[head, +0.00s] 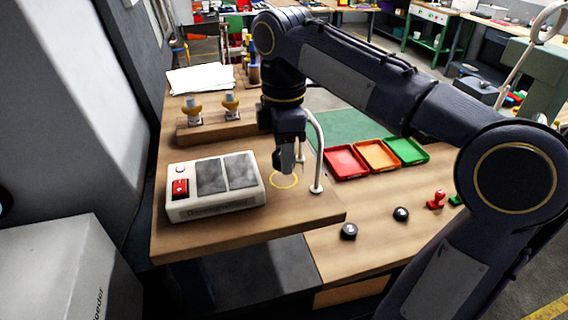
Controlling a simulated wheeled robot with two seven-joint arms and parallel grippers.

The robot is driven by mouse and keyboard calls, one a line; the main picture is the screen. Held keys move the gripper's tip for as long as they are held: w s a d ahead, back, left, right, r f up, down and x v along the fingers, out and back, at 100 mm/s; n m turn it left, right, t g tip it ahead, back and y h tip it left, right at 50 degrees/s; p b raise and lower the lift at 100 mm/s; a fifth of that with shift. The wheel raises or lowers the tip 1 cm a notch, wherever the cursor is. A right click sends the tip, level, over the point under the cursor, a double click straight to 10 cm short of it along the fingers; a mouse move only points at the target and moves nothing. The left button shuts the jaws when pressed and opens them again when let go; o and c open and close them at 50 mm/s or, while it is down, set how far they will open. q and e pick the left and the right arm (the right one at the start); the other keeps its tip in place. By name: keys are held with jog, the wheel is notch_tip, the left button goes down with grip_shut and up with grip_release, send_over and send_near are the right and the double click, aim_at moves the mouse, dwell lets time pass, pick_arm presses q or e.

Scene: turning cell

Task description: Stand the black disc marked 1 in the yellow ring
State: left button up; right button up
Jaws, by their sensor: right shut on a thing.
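My right gripper (286,163) points down just above and behind the yellow ring (284,181), which is a thin circle on the wooden table. It is shut on a small dark thing that looks like a black disc; the fingers hide most of it and no number can be read. Two other black discs, one nearer (349,232) and one farther right (401,214), stand on the lower bench; their markings are too small to read. My left gripper is not in view.
A demagnetizer box (216,208) with a red switch stands left of the ring. A white curved post (317,187) rises close on its right. Red (346,176), orange (378,167) and green (407,160) trays and a red stamp-like piece (437,199) are farther right.

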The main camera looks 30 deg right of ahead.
aim_at(284, 179)
jog(key=shift+w+d+f, duration=0.1)
jog(key=shift+w+f, duration=0.05)
jog(key=shift+f, duration=0.1)
jog(key=f, duration=0.3)
jog(key=shift+w+d+f, duration=0.15)
jog(key=shift+w, duration=0.1)
jog(key=shift+f, duration=0.2)
jog(key=shift+f, duration=0.2)
jog(key=o, duration=1.2)
notch_tip(284, 179, up, 12)
jog(key=shift+r+p, duration=0.2)
jog(key=shift+p, duration=0.5)
